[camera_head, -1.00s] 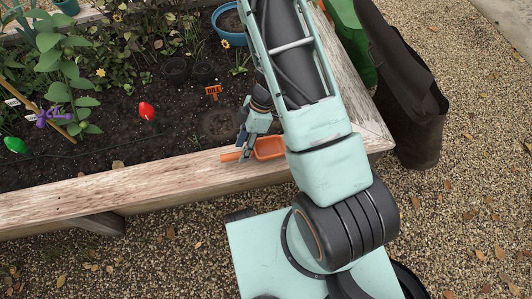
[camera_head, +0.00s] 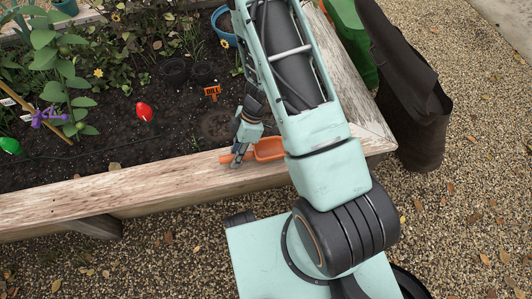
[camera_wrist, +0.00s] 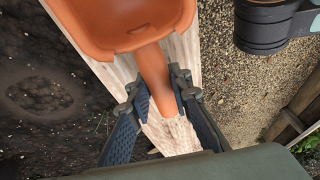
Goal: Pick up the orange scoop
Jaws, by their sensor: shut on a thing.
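The orange scoop (camera_head: 268,149) is at the wooden rim (camera_head: 150,181) of the raised bed in the head view, partly hidden behind my arm. In the wrist view its bowl (camera_wrist: 120,22) fills the top and its handle (camera_wrist: 157,78) runs down between my fingers. My gripper (camera_head: 237,156) is over the rim, with its fingers on either side of the handle. In the wrist view my gripper (camera_wrist: 158,92) is shut on the handle. I cannot tell whether the scoop is clear of the wood.
Dark soil with an orange "DILL" sign (camera_head: 212,91), a red bulb-shaped object (camera_head: 144,111) and leafy plants lies behind the rim. A blue pot (camera_head: 222,24) stands farther back. A dark bag (camera_head: 415,100) stands right of the bed on gravel.

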